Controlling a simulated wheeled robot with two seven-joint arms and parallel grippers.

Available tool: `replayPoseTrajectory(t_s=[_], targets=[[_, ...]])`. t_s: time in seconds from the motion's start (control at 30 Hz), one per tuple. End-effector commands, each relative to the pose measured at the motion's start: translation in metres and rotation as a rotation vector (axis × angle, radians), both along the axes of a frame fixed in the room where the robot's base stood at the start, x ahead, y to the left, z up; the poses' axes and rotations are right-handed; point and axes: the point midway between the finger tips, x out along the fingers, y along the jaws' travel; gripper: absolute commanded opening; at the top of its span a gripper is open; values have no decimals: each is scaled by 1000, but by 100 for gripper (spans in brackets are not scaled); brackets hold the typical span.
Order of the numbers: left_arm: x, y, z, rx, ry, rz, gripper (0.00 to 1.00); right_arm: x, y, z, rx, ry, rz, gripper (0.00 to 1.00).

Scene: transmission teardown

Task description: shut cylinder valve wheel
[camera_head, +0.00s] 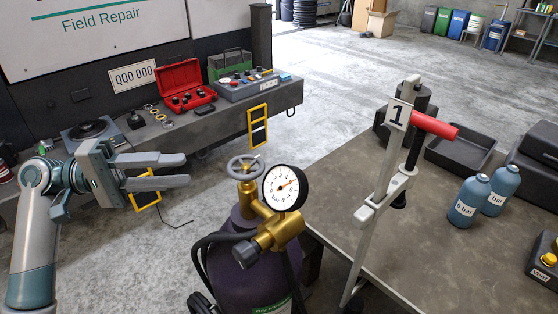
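The cylinder valve wheel (245,167) is a grey spoked handwheel on top of the brass valve of a dark purple gas cylinder (242,274). A round pressure gauge (285,187) with a white face sits just right of the wheel. My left gripper (188,169) comes in from the left with its two grey fingers apart and nothing seen between them. Its fingertips point right, toward the wheel, and a gap shows between them and the wheel. My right gripper is not in view.
A workbench (335,205) at right carries a pale stand with a red handle (434,126), two blue bottles (468,201) and a dark tray (455,157). A dark tailgate shelf at left holds an open red toolbox (184,86). A dark hose (204,253) loops beside the cylinder.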

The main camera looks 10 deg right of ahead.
Motion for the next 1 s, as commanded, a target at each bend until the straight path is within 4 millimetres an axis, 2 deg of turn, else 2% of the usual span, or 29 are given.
replayPoseTrajectory(t_s=[0.13,0.57,0.77,1.0], targets=[[-5,1,2,-3,-1,-3,29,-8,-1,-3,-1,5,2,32],[-5,-2,3,-3,-1,-4,29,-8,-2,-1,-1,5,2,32],[-5,-17,4,-5,0,-4,29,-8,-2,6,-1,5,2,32],[-7,-53,6,-5,0,-6,29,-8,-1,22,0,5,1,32]])
